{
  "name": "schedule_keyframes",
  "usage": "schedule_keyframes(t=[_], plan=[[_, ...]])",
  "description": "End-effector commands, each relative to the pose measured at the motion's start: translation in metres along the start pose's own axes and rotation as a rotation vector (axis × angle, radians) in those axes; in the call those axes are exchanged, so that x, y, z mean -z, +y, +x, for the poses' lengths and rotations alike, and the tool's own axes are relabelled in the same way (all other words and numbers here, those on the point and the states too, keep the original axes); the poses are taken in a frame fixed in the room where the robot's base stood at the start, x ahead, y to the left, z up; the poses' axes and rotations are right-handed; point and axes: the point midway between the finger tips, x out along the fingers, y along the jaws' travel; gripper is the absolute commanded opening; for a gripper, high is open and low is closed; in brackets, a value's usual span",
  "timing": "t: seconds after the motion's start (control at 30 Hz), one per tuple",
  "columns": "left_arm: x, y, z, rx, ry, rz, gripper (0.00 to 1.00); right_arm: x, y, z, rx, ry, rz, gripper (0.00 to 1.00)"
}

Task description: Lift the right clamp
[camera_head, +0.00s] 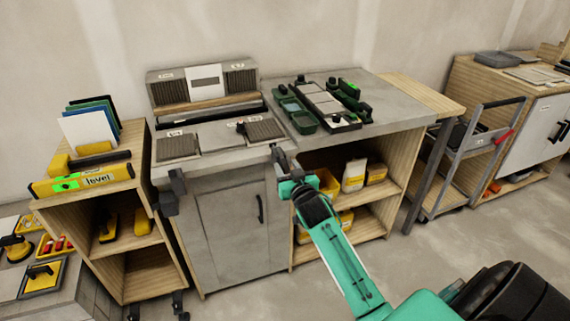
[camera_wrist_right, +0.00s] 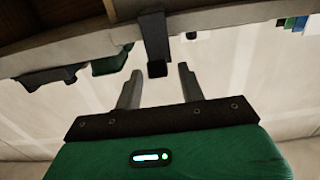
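The right clamp (camera_wrist_right: 156,38) is a dark bar hanging from the bench edge in the right wrist view, with a black block at its lower end. My right gripper (camera_wrist_right: 160,69) is open, its two grey fingers on either side of that block with visible gaps. In the head view my right gripper (camera_head: 279,158) is at the front edge of the grey bench (camera_head: 222,178) and largely covers the clamp there. A second dark clamp (camera_head: 173,192) shows at the bench's left front corner. My left gripper is not in view.
Two ribbed grey pieces (camera_head: 178,146) (camera_head: 265,130) lie on the bench top. Green trays (camera_head: 300,118) stand at its right. A yellow level (camera_head: 85,182) rests on the left shelf unit. A cart (camera_head: 455,165) stands at right. The floor in front is clear.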

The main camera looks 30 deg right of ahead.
Motion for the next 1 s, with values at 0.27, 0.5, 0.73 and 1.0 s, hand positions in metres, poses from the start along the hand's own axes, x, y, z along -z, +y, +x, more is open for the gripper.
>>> schedule_keyframes(t=[0.27,0.5,0.73,1.0], plan=[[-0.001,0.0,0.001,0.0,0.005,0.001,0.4,-0.001,0.0,0.022,0.0,-0.001,-0.001,0.4],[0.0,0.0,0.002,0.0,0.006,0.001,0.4,-0.001,0.0,0.024,0.0,0.0,-0.001,0.4],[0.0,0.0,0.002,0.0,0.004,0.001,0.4,0.0,0.0,0.023,0.0,0.0,-0.001,0.07],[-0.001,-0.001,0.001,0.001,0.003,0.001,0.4,0.0,0.0,0.023,0.0,-0.001,0.0,0.0]])
